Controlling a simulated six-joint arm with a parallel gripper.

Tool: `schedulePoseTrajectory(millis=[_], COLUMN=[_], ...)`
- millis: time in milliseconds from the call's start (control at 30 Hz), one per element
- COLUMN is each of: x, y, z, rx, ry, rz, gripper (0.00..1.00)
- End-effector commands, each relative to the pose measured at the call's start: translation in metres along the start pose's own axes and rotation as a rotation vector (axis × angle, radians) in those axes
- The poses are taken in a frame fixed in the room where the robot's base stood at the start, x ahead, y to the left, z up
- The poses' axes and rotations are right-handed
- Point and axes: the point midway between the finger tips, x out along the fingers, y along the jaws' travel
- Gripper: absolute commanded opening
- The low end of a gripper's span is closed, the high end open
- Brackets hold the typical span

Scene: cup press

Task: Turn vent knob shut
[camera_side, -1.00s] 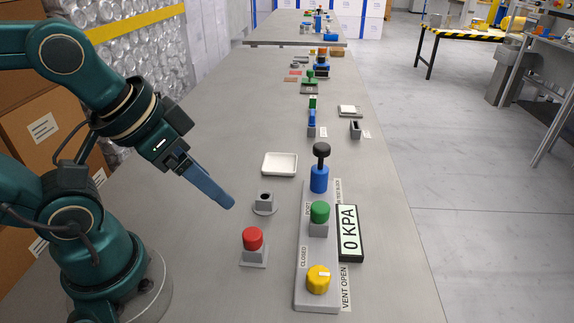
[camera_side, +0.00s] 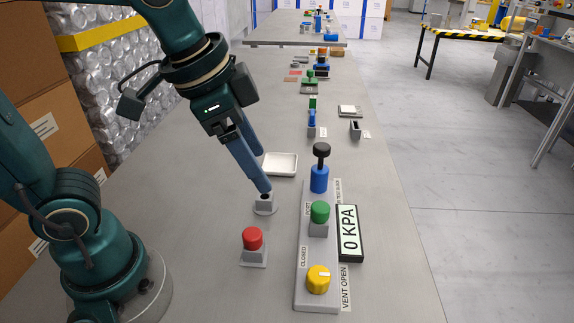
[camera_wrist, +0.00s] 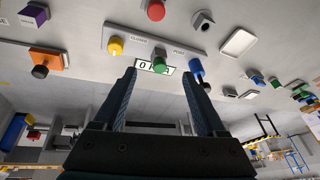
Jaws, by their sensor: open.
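The yellow vent knob (camera_side: 318,279) sits at the near end of a long grey panel (camera_side: 313,305), between the labels CLOSED and VENT OPEN. A pale mark on the knob lies toward the right, on the VENT OPEN side. The knob also shows in the wrist view (camera_wrist: 116,46), beyond and left of the fingers. A display (camera_side: 349,233) beside the panel reads 0 KPA. My gripper (camera_side: 264,190) is above the table, left of the panel and farther back than the knob. In the wrist view its two fingers (camera_wrist: 161,80) are apart with nothing held between them.
On the panel stand a green knob (camera_side: 320,211) and a blue block with a black top (camera_side: 319,178). A red button (camera_side: 252,239), a small grey socket (camera_side: 265,205) and a white tray (camera_side: 283,165) stand to the panel's left.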

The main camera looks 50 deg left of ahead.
Motion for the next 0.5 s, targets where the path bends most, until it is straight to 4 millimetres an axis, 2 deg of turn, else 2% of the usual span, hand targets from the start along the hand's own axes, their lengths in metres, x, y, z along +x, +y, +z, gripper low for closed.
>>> schedulePoseTrajectory(millis=[100, 233, 367, 500], x=[0.018, 0.043, 0.072, 0.097], y=[0.013, 0.032, 0.055, 0.078], z=[-0.022, -0.040, -0.050, -0.048], rx=[0.145, 0.290, 0.409, 0.483], ry=[-0.063, -0.128, -0.194, -0.258], rz=[0.055, 0.112, 0.163, 0.202], gripper=[0.73, 0.73, 0.73, 0.73])
